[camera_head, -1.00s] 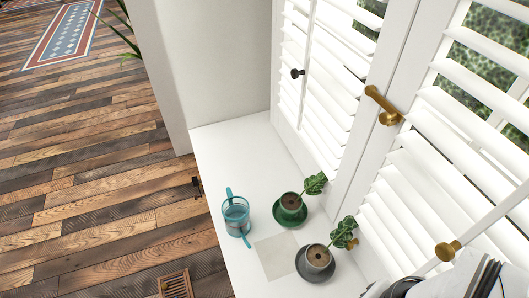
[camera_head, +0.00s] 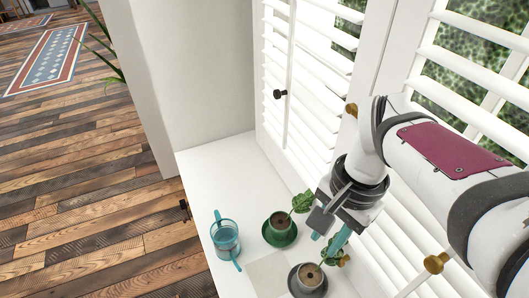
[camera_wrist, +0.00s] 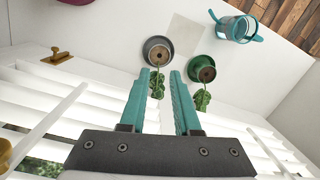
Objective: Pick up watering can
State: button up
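The watering can (camera_head: 226,241) is a teal, see-through can with a handle and spout. It stands upright on the white sill, at the sill's left edge in the head view. It also shows at the upper right of the wrist view (camera_wrist: 236,27). My gripper (camera_head: 328,243) is at the right in the head view, above the sill by the shutters and apart from the can.
A green pot (camera_head: 280,226) on a saucer holds a small plant, right of the can. A grey pot (camera_head: 310,275) with a plant stands nearer, close below my gripper. White shutters (camera_head: 318,90) with knobs line the right side. The sill (camera_head: 225,170) is bare behind the can.

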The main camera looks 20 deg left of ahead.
jog(key=w+a+f, duration=0.2)
jog(key=w+a, duration=0.2)
jog(key=a, duration=0.4)
jog(key=w+a+f, duration=0.2)
jog(key=w+a, duration=0.3)
jog(key=a, duration=0.3)
jog(key=a+f+m+h, duration=0.1)
jog(key=a+f, duration=0.5)
jog(key=a, duration=0.6)
jog(key=shift+t, duration=0.3)
jog(key=f, duration=1.5)
jog(key=shift+w+f, duration=0.3)
jog(key=shift+f, duration=0.05)
grip_shut()
